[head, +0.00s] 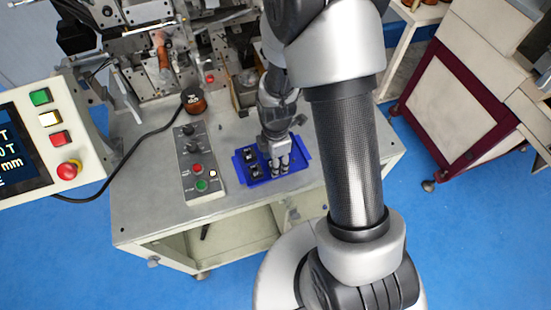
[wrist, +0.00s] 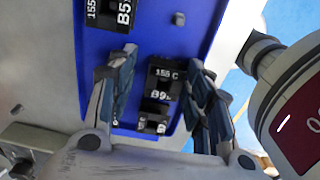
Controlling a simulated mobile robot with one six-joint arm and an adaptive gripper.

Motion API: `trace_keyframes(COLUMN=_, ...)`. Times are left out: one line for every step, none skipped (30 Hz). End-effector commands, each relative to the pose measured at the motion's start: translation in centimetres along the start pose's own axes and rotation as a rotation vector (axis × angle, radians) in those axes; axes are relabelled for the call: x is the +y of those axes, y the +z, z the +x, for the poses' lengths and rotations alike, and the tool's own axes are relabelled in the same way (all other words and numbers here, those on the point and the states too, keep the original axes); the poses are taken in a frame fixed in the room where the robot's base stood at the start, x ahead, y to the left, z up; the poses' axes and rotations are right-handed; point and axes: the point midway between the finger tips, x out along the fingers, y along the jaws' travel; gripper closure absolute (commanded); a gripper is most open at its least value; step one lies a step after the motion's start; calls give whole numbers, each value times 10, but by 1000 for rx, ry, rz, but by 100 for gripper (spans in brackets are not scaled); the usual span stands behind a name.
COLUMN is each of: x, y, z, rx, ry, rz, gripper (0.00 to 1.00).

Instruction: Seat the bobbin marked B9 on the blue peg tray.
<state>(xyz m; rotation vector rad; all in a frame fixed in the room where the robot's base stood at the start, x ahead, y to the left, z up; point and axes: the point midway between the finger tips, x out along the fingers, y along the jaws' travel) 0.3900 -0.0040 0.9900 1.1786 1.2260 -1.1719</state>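The bobbin marked B9 (wrist: 162,82) is black with a white label and stands over the blue peg tray (wrist: 200,22), near its edge. The tray also shows on the table in the head view (head: 301,146). My gripper (wrist: 158,72) is low at the tray, with one finger on each side of B9. Its fingers are apart, and a strip of blue shows between the left finger and B9. My gripper also shows at the tray's right part in the head view (head: 280,170). Whether B9 sits fully down on a peg is hidden.
A bobbin marked B5 (wrist: 112,14) is on the tray at upper left, and a bare peg (wrist: 179,18) stands at upper right. A control box (head: 198,165) lies left of the tray. The winding machine (head: 150,60) stands behind. The table front is clear.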

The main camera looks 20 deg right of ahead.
Motion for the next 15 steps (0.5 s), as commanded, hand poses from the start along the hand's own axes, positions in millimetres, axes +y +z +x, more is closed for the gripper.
trace_keyframes(x=0, y=0, z=0, rx=0, ry=-1, rz=0, gripper=48)
trace_keyframes(x=0, y=0, z=0, rx=0, ry=-1, rz=0, gripper=46)
trace_keyframes(x=0, y=0, z=0, rx=0, ry=-1, rz=0, gripper=45)
trace_keyframes(x=0, y=0, z=0, rx=0, ry=-1, rz=0, gripper=45)
trace_keyframes(x=0, y=0, z=0, rx=0, ry=-1, rz=0, gripper=45)
trace_keyframes(x=0, y=0, z=0, rx=0, ry=-1, rz=0, gripper=45)
trace_keyframes(x=0, y=0, z=0, rx=0, ry=-1, rz=0, gripper=45)
trace_keyframes(x=0, y=0, z=0, rx=0, ry=-1, rz=0, gripper=45)
trace_keyframes(x=0, y=0, z=0, rx=0, ry=-1, rz=0, gripper=45)
trace_keyframes(x=0, y=0, z=0, rx=0, ry=-1, rz=0, gripper=45)
trace_keyframes(x=0, y=0, z=0, rx=0, ry=-1, rz=0, gripper=45)
trace_keyframes(x=0, y=0, z=-2, rx=0, ry=0, rz=0, gripper=45)
trace_keyframes(x=0, y=0, z=-4, rx=0, ry=0, rz=0, gripper=45)
trace_keyframes(x=0, y=0, z=-6, rx=0, ry=0, rz=0, gripper=45)
trace_keyframes(x=0, y=0, z=-11, rx=0, ry=1, rz=0, gripper=45)
